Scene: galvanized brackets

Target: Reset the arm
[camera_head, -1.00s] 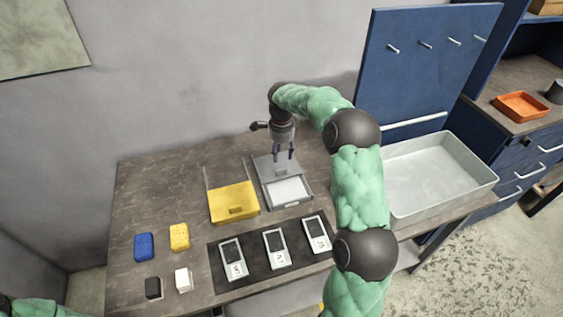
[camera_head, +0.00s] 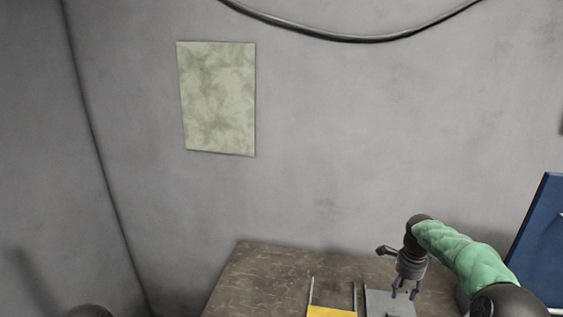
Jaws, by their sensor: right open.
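My right gripper (camera_head: 405,292) points down above the grey tray (camera_head: 388,304) at the back of the table, with its two fingers apart and nothing seen between them. My right arm (camera_head: 465,255), in its green cover, comes in from the lower right. The yellow bin (camera_head: 331,312) is left of the grey tray, and only its back part shows. My left gripper is not in view. The front of the table is below the frame.
The dark table top (camera_head: 262,281) is bare at its back left. A blue panel (camera_head: 542,245) stands at the right edge. The grey wall behind carries a greenish sheet (camera_head: 217,98) and a black cable (camera_head: 350,39).

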